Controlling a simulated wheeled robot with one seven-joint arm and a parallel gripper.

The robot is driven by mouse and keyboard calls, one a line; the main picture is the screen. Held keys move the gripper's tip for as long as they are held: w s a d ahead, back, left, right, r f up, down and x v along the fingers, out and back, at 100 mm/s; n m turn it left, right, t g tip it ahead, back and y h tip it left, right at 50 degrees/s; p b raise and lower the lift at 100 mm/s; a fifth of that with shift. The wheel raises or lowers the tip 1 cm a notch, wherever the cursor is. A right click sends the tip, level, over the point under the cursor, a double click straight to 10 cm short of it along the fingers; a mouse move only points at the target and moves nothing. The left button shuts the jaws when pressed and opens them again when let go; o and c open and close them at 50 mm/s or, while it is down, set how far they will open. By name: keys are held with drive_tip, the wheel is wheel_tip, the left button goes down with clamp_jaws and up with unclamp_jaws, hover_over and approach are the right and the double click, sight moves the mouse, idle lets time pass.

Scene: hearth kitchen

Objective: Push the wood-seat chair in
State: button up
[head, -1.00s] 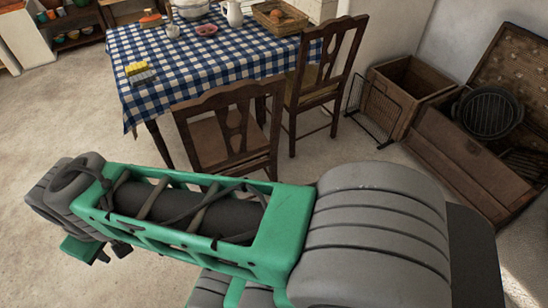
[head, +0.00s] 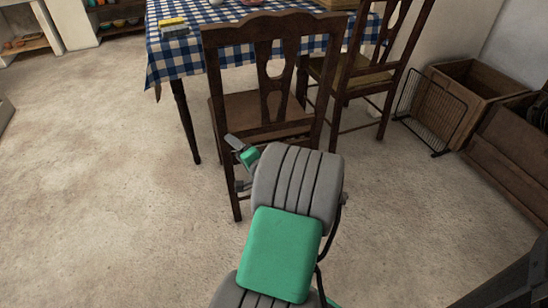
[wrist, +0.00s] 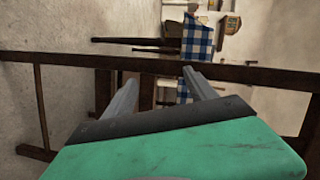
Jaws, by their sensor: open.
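The wood-seat chair (head: 258,110) stands upright at the near side of the table (head: 183,62), its slatted back toward me and its plain brown seat on the table side. My gripper (head: 240,164) is low behind the chair, beside its left back leg and below seat level.
A second chair (head: 338,72) with a yellowish seat stands close on the right. A wire rack (head: 430,112) and a wooden crate (head: 472,85) are by the right wall. A yellow-topped item (head: 173,26) lies on the checked tablecloth. The floor to the left is clear.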

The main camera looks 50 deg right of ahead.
sight(261, 131)
drive_tip(key=s+d+f+m+h+b, duration=0.3)
drive_tip(key=s+d+f+m+h, duration=0.25)
drive_tip(key=s+d, duration=0.25)
drive_tip(key=shift+m, duration=0.55)
drive_tip(key=x, duration=1.6)
drive_tip(key=shift+w+d, duration=0.1)
drive_tip(key=shift+c, duration=0.4)
